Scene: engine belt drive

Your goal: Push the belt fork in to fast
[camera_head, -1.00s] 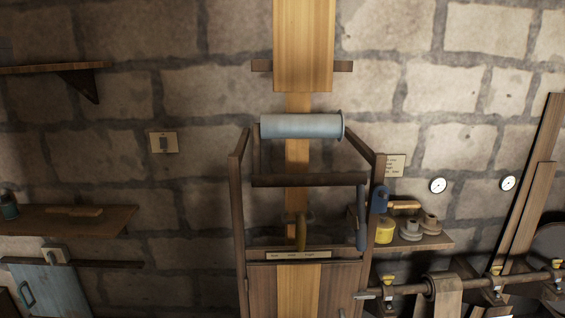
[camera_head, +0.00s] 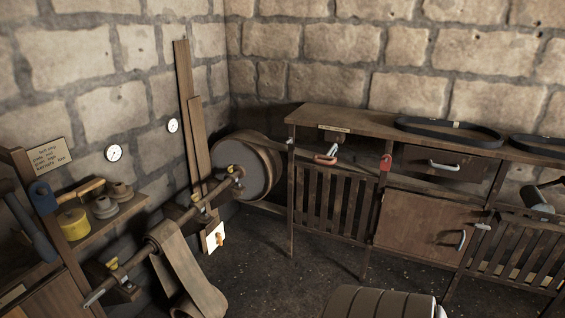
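I do not make out the belt fork in this view. Only the right edge of the wooden belt frame (camera_head: 72,262) shows at the far left, with a dark blue-grey bar (camera_head: 31,222) beside its post. A flat belt (camera_head: 185,272) hangs over the shaft (camera_head: 135,262), which runs up to a large dark drum (camera_head: 247,168) in the corner. Neither of my grippers is in view.
A shelf (camera_head: 125,212) holds a yellow spool (camera_head: 73,224) and grey stepped pieces. A wooden bench (camera_head: 345,128) with slatted panels stands along the right wall, a black belt (camera_head: 450,132) on top. A ribbed rounded object (camera_head: 380,302) is at the bottom. Dark floor between is clear.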

